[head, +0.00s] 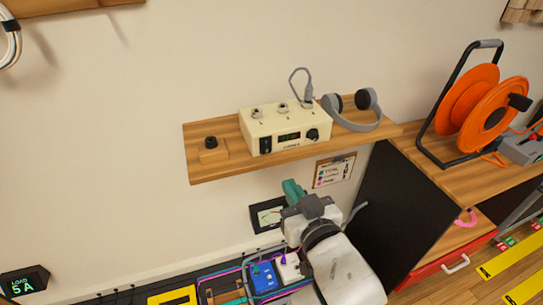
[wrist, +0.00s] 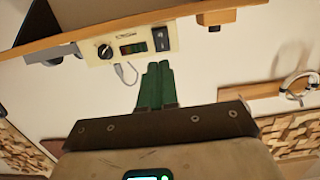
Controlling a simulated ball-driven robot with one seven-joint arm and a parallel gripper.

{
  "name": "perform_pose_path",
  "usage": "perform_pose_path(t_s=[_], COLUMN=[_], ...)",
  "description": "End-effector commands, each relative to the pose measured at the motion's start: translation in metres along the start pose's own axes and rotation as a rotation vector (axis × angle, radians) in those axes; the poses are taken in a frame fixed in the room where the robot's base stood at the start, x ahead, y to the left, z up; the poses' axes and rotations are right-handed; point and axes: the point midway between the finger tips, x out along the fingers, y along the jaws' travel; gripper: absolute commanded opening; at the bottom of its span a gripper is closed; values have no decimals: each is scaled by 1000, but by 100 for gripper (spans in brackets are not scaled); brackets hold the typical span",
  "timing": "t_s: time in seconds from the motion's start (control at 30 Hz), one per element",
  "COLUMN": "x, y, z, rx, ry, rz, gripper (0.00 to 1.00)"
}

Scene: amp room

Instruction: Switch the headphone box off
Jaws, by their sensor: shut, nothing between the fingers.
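The headphone box (head: 259,122) is cream and stands on a wooden wall shelf. Its front has a black rocker switch (head: 265,146) at the left, a small display (head: 289,137) and a black knob (head: 312,134). The wrist view shows the box (wrist: 147,32) upside down, with the rocker switch (wrist: 160,38), display and knob (wrist: 104,51). Which way the rocker is tipped is too small to tell. My gripper (head: 291,186) has green fingers, shut and empty, below the shelf. In the wrist view the fingertips (wrist: 158,66) point toward the box front near the switch, apparently short of it.
Grey headphones (head: 365,118) lie right of the box on the shelf (head: 223,167). A wooden block with a black knob (head: 212,150) sits at the left. A clipboard (head: 335,170) hangs below. An orange cable reel (head: 475,95) stands on the right cabinet.

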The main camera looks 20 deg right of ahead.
Motion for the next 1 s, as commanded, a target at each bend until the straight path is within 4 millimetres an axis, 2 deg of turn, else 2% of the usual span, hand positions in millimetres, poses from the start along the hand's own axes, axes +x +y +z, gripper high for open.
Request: perform_pose_path(t_s=[0.4, 0.6, 0.8, 1.0], x=[80, 110, 124, 126], y=[1, 1, 1, 1], z=[-2, -2, -1, 0], rx=[-1, -1, 0, 0], ry=[1, 0, 0, 0], rz=[2, 1, 0, 0], gripper=[0, 0, 0, 0])
